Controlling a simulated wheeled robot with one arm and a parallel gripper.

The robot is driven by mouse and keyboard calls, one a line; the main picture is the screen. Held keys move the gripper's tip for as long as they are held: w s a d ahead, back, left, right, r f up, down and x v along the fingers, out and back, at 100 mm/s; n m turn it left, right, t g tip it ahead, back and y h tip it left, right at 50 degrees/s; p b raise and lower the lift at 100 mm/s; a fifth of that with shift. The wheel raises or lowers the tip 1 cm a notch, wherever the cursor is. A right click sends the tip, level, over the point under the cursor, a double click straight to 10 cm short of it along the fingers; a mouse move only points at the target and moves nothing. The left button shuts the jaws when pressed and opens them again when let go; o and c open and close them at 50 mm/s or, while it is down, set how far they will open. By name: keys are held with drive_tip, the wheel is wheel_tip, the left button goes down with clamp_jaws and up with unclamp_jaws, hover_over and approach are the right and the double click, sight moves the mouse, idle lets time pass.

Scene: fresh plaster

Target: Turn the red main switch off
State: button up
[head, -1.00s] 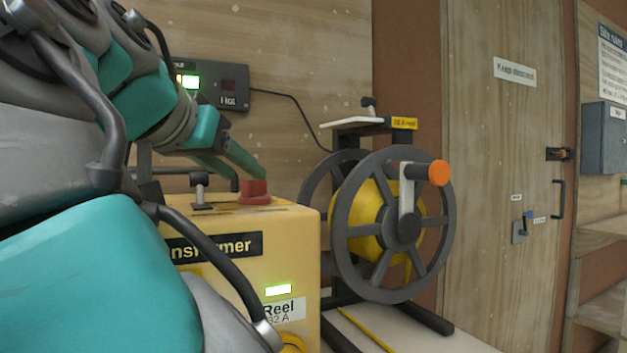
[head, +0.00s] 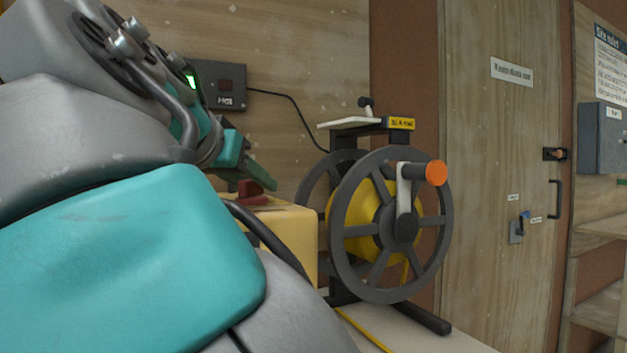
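The red main switch (head: 249,192) sits on top of the yellow transformer box (head: 296,236). My gripper (head: 252,178) is at the switch, with teal fingertips close above and beside it. My arm hides most of the gripper, so I cannot tell whether the fingers are open or shut on the switch, nor whether they touch it. My arm also covers the box's label and its lit display. The visible part of the switch looks slanted.
A cable reel (head: 388,225) with an orange-ended crank (head: 436,173) stands just right of the box. A dark wall unit (head: 225,86) with a green light is behind my arm. A wooden door (head: 500,150) and grey wall box (head: 602,138) are farther right.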

clamp_jaws()
